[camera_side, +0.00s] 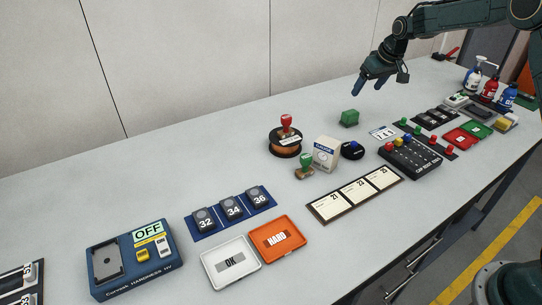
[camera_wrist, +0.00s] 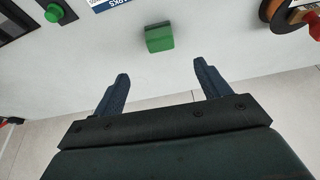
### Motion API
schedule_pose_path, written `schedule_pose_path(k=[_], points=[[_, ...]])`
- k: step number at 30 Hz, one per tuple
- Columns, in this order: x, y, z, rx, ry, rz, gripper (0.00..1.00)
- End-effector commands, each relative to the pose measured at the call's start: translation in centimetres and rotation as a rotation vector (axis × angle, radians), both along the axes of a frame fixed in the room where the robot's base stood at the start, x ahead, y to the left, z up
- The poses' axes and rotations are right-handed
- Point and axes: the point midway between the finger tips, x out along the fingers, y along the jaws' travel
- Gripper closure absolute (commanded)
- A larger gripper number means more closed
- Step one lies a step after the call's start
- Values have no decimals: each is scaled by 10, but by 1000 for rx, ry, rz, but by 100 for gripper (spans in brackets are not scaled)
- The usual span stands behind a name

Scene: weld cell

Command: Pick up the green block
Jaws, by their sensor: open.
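My gripper (camera_side: 368,88) is above the table, a little behind and to the right of the block in the side view. In the wrist view the two dark blue fingers of my gripper (camera_wrist: 160,70) are wide apart with nothing between them. The block is apart from both fingers.
A spool (camera_side: 284,143) with a red-handled stamp stands left of the block. A control box (camera_side: 411,158) is to the right.

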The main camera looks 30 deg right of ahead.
Motion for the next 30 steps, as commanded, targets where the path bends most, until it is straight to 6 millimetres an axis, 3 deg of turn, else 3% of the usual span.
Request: schedule_pose_path(k=[18,30], points=[[28,0,-69,1,1,1,25],[32,-1,-78,0,1,1,25]])
